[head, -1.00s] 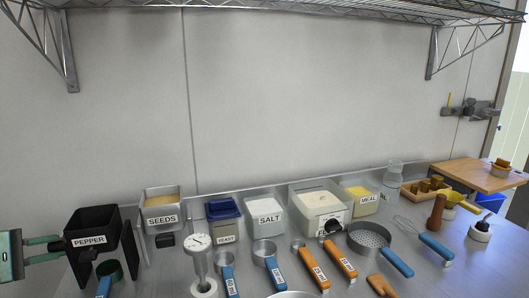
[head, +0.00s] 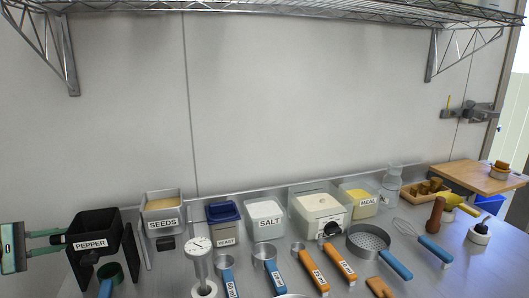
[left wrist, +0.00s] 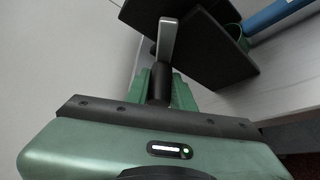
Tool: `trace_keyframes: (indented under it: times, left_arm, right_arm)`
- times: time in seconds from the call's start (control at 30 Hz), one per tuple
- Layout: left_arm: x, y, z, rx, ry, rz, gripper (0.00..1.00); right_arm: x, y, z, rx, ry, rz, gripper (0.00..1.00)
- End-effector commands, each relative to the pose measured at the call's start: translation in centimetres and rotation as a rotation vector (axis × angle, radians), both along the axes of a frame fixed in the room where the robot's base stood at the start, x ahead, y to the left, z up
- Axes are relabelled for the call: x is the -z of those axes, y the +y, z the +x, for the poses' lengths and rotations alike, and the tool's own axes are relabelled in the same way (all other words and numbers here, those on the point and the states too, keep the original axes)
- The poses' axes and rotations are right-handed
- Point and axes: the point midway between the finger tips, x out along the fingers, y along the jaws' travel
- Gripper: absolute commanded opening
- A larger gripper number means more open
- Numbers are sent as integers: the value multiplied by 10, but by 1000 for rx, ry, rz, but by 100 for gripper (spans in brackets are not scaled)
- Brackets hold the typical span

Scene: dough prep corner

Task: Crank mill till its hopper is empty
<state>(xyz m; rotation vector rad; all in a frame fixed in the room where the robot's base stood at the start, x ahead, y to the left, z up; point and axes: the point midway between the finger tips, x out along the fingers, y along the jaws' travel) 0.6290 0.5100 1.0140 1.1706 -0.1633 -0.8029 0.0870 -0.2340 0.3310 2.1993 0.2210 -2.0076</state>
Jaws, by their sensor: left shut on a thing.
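The black mill labelled PEPPER (head: 92,229) stands at the left of the steel counter, its open hopper on top. The hopper's inside is dark, and I cannot tell how much pepper is in it. My left gripper (head: 60,238) is at the mill's left side. In the left wrist view its green fingers (left wrist: 161,88) are shut around the black crank knob (left wrist: 158,83). The grey metal crank arm (left wrist: 167,40) runs from the knob toward the dark mill body (left wrist: 205,45). My right gripper is not in view.
Close right of the mill stands a seeds bin (head: 163,210). A green-rimmed cup (head: 111,274) sits in front of the mill. Yeast, salt and meal tubs line the wall, with scoops and a strainer (head: 369,241) before them. A wire shelf (head: 260,8) hangs above.

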Motion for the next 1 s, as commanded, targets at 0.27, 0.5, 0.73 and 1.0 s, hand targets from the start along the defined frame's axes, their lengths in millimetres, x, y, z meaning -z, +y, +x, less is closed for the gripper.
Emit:
trace_keyframes:
  times: [0.27,0.5,0.73,1.0]
  left_arm:
    - [-14,1,5,2,-2,-2,7]
    - [-12,1,5,2,0,-2,7]
    - [-25,2,8,2,0,-2,6]
    - [-25,2,8,2,-1,-2,7]
  right_arm:
    - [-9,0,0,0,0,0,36]
    - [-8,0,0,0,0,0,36]
    - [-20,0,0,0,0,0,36]
    - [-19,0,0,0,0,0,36]
